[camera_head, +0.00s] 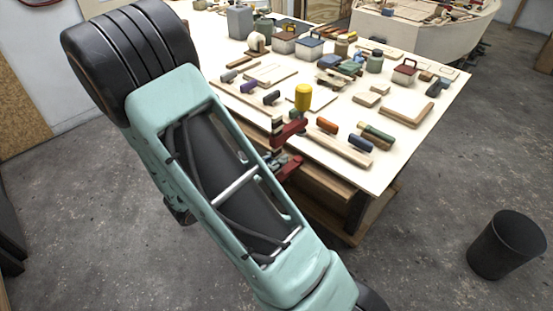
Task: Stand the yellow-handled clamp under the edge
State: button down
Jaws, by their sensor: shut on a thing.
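The yellow-handled clamp (303,97) is at the near-left edge of the workbench (385,180), just right of my arm. Its yellow handle points up above the bench top. A red part of it shows at the level of the edge, and more red shows lower, in front of the bench's side. My gripper cannot be made out; my large pale green arm link covers the area left of the clamp.
Several tools, blocks and small containers crowd the bench top, including an orange-handled tool (327,125) and a blue-handled one (359,143) right of the clamp. A black bin (507,244) stands on the floor at right. A pale boat hull (430,32) is behind.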

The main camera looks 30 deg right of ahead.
jog(key=shift+w+d+b, duration=0.1)
jog(key=shift+w+d, duration=0.15)
jog(key=shift+d, duration=0.45)
jog(key=shift+w+d+b, duration=0.1)
jog(key=shift+w+d, duration=0.15)
jog(key=shift+d, duration=0.4)
jog(key=shift+w+d+b, duration=0.1)
jog(key=shift+w+d, duration=0.15)
jog(key=shift+d, duration=0.55)
jog(key=shift+w+d+b, duration=0.15)
jog(key=shift+w+d, duration=0.15)
jog(key=shift+d, duration=0.45)
jog(key=shift+w+d+b, duration=0.15)
jog(key=shift+w+d, duration=0.1)
jog(key=shift+d, duration=0.5)
jog(key=shift+w+d+b, duration=0.15)
jog(key=shift+w+d, duration=0.15)
jog(key=shift+d, duration=0.45)
jog(key=c, duration=2)
grip_release()
